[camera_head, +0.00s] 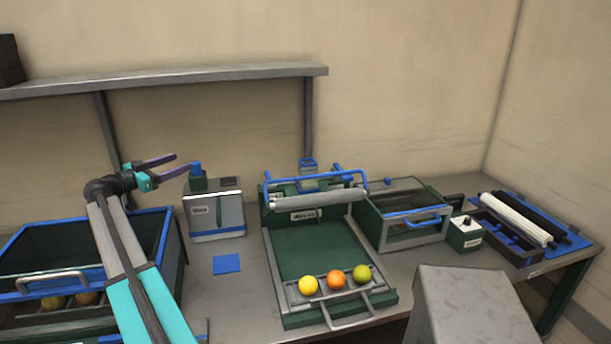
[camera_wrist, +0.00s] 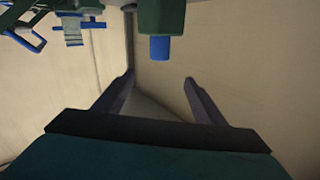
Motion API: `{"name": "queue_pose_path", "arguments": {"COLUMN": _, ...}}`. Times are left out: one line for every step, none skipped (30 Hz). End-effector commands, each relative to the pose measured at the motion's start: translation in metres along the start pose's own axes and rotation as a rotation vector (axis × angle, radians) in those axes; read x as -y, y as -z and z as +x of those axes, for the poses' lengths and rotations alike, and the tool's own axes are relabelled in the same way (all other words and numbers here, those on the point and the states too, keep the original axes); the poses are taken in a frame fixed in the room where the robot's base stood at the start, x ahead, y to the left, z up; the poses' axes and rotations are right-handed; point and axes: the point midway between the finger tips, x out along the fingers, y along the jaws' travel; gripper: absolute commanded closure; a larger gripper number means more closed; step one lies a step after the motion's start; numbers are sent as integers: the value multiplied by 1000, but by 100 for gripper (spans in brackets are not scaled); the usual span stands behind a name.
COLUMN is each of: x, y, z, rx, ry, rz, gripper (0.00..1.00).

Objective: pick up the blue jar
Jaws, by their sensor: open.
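A similar blue-and-grey thing shows at the upper left of the wrist view (camera_wrist: 72,30). A blue cylinder on a green block (camera_wrist: 160,47) lies beyond the fingertips.
The roller press (camera_head: 270,238) stands mid-bench, with yellow, orange and green fruit at its front. A blue-rimmed bin (camera_head: 150,212) is at the left below my arm. A glass-sided green case (camera_head: 398,236) and rollers (camera_head: 515,219) stand right. A shelf (camera_head: 200,76) runs above.

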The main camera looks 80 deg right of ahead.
Motion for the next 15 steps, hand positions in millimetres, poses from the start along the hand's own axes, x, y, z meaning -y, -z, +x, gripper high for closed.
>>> {"name": "queue_pose_path", "arguments": {"x": -12, "y": 2, "z": 20, "rx": -9, "ry": -43, "rz": 0, "gripper": 36}}
{"name": "queue_pose_path", "arguments": {"x": -20, "y": 4, "z": 30, "rx": -14, "ry": -68, "rz": 1, "gripper": 36}}
{"name": "queue_pose_path", "arguments": {"x": -30, "y": 5, "z": 42, "rx": -21, "ry": -99, "rz": 2, "gripper": 36}}
{"name": "queue_pose_path", "arguments": {"x": -37, "y": 6, "z": 51, "rx": -26, "ry": -121, "rz": 3, "gripper": 36}}
{"name": "queue_pose_path", "arguments": {"x": -43, "y": 7, "z": 59, "rx": -30, "ry": -141, "rz": 3, "gripper": 36}}
{"name": "queue_pose_path", "arguments": {"x": -51, "y": 8, "z": 68, "rx": -35, "ry": -164, "rz": 4, "gripper": 36}}
{"name": "queue_pose_path", "arguments": {"x": -57, "y": 9, "z": 75, "rx": -38, "ry": -182, "rz": 4, "gripper": 36}}
{"name": "queue_pose_path", "arguments": {"x": -61, "y": 10, "z": 79, "rx": -41, "ry": -195, "rz": 4, "gripper": 36}}
{"name": "queue_pose_path", "arguments": {"x": -68, "y": 11, "z": 86, "rx": -46, "ry": -215, "rz": 5, "gripper": 36}}
{"name": "queue_pose_path", "arguments": {"x": -73, "y": 12, "z": 92, "rx": -49, "ry": -229, "rz": 5, "gripper": 36}}
{"name": "queue_pose_path", "arguments": {"x": -76, "y": 12, "z": 95, "rx": -51, "ry": -239, "rz": 5, "gripper": 36}}
{"name": "queue_pose_path", "arguments": {"x": -82, "y": 13, "z": 101, "rx": -55, "ry": -254, "rz": 5, "gripper": 36}}
{"name": "queue_pose_path", "arguments": {"x": -86, "y": 14, "z": 106, "rx": -58, "ry": -267, "rz": 5, "gripper": 36}}
{"name": "queue_pose_path", "arguments": {"x": -90, "y": 14, "z": 110, "rx": -61, "ry": -279, "rz": 5, "gripper": 36}}
{"name": "queue_pose_path", "arguments": {"x": -95, "y": 15, "z": 114, "rx": -64, "ry": -291, "rz": 6, "gripper": 36}}
